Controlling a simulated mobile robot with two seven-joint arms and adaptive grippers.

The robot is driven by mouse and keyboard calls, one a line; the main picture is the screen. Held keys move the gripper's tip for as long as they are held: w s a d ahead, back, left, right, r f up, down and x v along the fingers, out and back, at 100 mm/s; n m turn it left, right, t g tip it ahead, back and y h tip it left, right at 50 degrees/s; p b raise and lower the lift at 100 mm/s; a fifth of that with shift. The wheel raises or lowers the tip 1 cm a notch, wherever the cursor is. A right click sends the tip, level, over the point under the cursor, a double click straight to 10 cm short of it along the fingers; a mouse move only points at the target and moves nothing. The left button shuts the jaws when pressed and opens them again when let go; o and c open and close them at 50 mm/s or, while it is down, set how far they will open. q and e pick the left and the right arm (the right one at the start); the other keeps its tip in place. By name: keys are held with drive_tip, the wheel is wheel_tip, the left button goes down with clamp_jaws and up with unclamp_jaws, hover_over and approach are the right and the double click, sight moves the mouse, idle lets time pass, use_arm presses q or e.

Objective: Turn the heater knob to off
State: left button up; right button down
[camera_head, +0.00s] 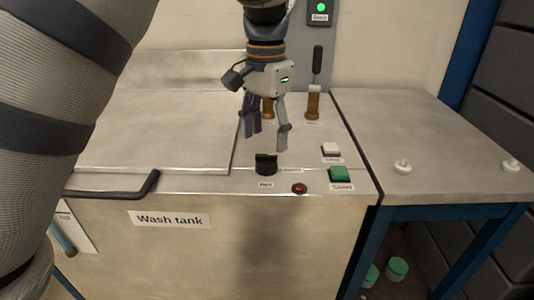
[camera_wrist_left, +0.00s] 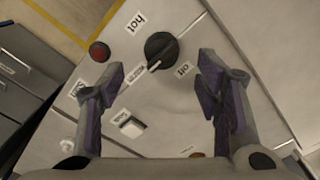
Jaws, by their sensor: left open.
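The black heater knob (camera_head: 266,163) sits on the front top edge of the wash tank. It also shows in the left wrist view (camera_wrist_left: 161,46), with a "hot" label on one side and an "off" label on the other. Its white pointer mark faces a third, middle label that I cannot read clearly, not "off". My left gripper (camera_head: 266,142) points down just above and behind the knob, open and empty. In the left wrist view, the knob lies beyond and between the spread fingertips (camera_wrist_left: 162,72), apart from both. My right gripper is not in view.
A red lamp or button (camera_head: 300,188), a green button (camera_head: 340,174) and a white button (camera_head: 331,149) are right of the knob. Two brass valve-like fittings stand behind, one at the right (camera_head: 313,103). A black lid handle (camera_head: 125,190) is at left. The side table (camera_head: 430,150) is mostly clear.

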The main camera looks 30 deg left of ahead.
sight(266, 155)
use_arm(q)
wheel_tip(266, 155, down, 6)
drive_tip(key=shift+w+a+f, duration=0.1)
drive_tip(key=shift+f, duration=0.05)
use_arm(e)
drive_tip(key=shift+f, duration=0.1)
use_arm(q)
drive_tip(key=c, duration=1.2)
drive_tip(key=shift+o, duration=0.2)
